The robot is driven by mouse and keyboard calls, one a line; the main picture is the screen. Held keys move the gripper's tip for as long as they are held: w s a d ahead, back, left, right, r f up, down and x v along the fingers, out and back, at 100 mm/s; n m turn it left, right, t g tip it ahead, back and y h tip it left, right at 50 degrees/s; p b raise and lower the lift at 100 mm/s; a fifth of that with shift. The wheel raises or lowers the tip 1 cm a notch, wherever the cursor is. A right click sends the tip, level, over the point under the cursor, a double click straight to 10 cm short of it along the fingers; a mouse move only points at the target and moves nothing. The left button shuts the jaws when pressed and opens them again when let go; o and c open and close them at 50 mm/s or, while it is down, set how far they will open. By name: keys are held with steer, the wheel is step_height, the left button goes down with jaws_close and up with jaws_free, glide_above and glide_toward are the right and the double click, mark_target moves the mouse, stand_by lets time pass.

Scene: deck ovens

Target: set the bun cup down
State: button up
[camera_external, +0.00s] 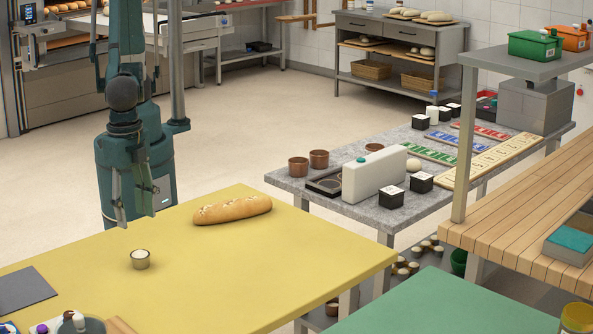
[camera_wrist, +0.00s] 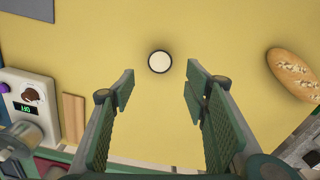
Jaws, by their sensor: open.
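The bun cup (camera_external: 140,259) is a small brown cup with a pale top. It stands upright on the yellow table (camera_external: 290,270). In the wrist view the bun cup (camera_wrist: 160,62) shows as a pale round top with a dark rim, beyond the fingertips and roughly between their lines. My gripper (camera_external: 133,215) is open and empty, and hangs above the table. In the wrist view its two fingers (camera_wrist: 158,83) are spread wide, with bare yellow table between them. The cup is clear of both fingers.
A long bread loaf (camera_external: 232,210) lies on the yellow table, right of my gripper. A dark grey mat (camera_external: 22,288) lies at the left. A device with a green display (camera_wrist: 28,104) is at the left in the wrist view. Bare table surrounds the cup.

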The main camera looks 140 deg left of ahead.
steer(key=s+a+r+m+t+h, duration=0.1)
steer(key=s+a+r+t, duration=0.2)
steer(key=a+r, duration=1.2)
steer(key=s+a+r+m+t, duration=0.1)
steer(key=s+a+r+t, duration=0.1)
steer(key=s+a, duration=0.4)
steer(key=s+a+r+m+t+y, duration=0.1)
steer(key=s+a, duration=0.5)
steer(key=a, duration=0.7)
steer(key=shift+s+r+t, duration=0.2)
steer(key=shift+r+t, duration=0.4)
steer(key=shift+r, duration=0.1)
steer(key=shift+f+b, duration=0.5)
steer(key=shift+f, duration=0.05)
